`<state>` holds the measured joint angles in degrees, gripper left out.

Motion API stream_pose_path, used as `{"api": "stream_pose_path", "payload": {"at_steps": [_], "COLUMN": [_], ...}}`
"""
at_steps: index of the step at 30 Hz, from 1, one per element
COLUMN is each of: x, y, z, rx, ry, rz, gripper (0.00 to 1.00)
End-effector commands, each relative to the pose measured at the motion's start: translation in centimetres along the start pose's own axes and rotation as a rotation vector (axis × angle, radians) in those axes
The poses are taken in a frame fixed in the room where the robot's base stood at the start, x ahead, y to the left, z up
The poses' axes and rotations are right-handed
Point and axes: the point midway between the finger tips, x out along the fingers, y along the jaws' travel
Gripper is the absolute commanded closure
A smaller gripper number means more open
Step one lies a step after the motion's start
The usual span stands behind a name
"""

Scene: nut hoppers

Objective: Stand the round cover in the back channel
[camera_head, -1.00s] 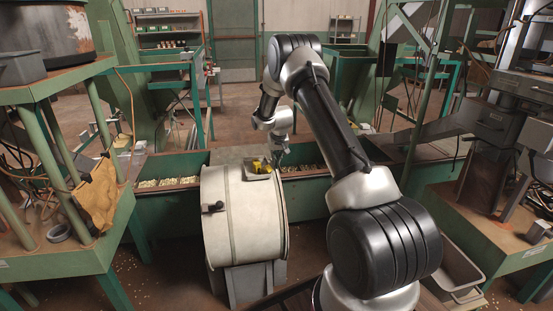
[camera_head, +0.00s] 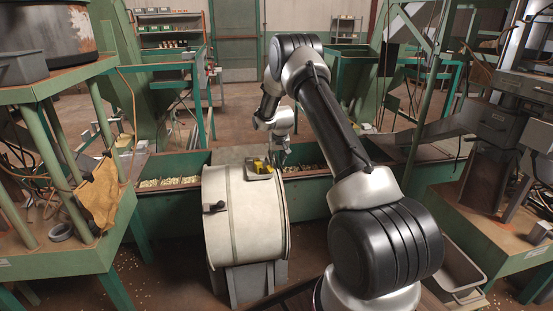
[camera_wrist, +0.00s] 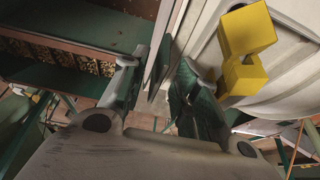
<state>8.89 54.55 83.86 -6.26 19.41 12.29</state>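A cream drum-shaped body (camera_head: 245,222) lies on its side on a grey stand, with a round rim at its right and a dark handle (camera_head: 213,208) at its left. I cannot tell whether the round cover is part of it. A green trough (camera_head: 165,205) runs behind it, divided into channels that hold nuts. My gripper (camera_head: 281,157) is low at the drum's upper right, by the trough. In the wrist view my gripper (camera_wrist: 157,92) has its fingers apart. A thin grey edge shows between them, and I cannot tell what it belongs to or whether it is touched.
Yellow blocks (camera_wrist: 243,45) sit close to the right finger in the wrist view, on a small tray (camera_head: 258,175) at the drum's top. Green framed stands (camera_head: 60,262) flank the left, and a machine bench (camera_head: 495,250) the right. A grey bin (camera_head: 455,265) stands at lower right.

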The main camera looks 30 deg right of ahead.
Motion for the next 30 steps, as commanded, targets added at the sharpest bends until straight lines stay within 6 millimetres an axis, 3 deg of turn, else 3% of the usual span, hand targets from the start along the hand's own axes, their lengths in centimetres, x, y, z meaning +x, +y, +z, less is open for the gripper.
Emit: {"api": "stream_pose_path", "payload": {"at_steps": [5, 12, 18, 27, 30], "x": [-2.1, -7.5, -10.8, -12.0, -11.9], "y": [0.0, -0.1, -0.1, -0.1, 0.1], "z": [-0.2, -0.2, -0.2, 0.0, 1.6], "rx": [0.0, -0.001, -0.001, -0.009, -0.031], "ry": [0.004, 0.006, 0.004, -0.002, -0.056], "rz": [0.0, -0.001, -0.001, 0.0, 0.008], "gripper": [0.7, 0.7, 0.7, 0.7, 0.7]}}
